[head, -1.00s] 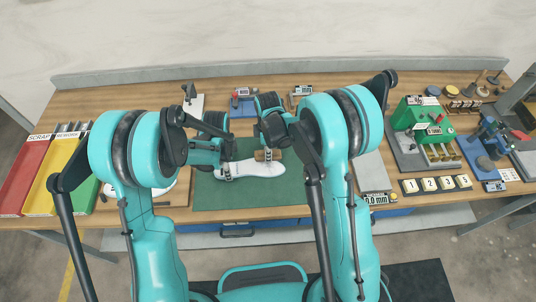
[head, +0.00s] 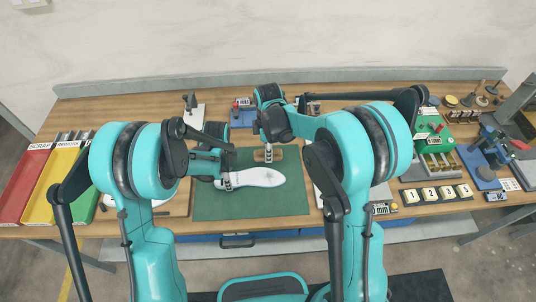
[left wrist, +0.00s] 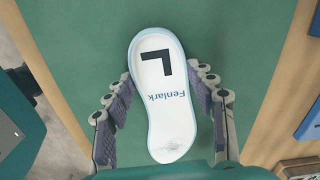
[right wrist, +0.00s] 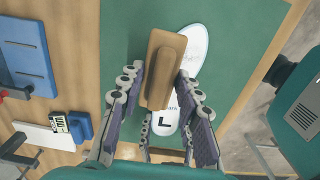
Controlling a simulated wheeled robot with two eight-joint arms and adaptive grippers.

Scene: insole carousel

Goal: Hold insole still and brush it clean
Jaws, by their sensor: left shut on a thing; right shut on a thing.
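The white insole (head: 262,176) lies on the green mat (head: 250,207). In the left wrist view the insole (left wrist: 160,75) shows a black L, the word Fenlark and a grey smudge (left wrist: 174,134) at its near end. My left gripper (head: 227,180) is shut on the insole near its left end, one finger on each side. My right gripper (head: 268,149) is shut on a brush with a wooden back (right wrist: 163,70). In the head view the brush (head: 263,156) shows just behind the insole. Its bristles are hidden, and I cannot tell its height above the mat.
Red and yellow bins (head: 52,185) stand at the left. Behind the mat is a blue device (head: 243,117). At the right are a green machine (head: 428,135), a blue press (head: 485,158) and numbered tiles (head: 446,193). The mat's front part is clear.

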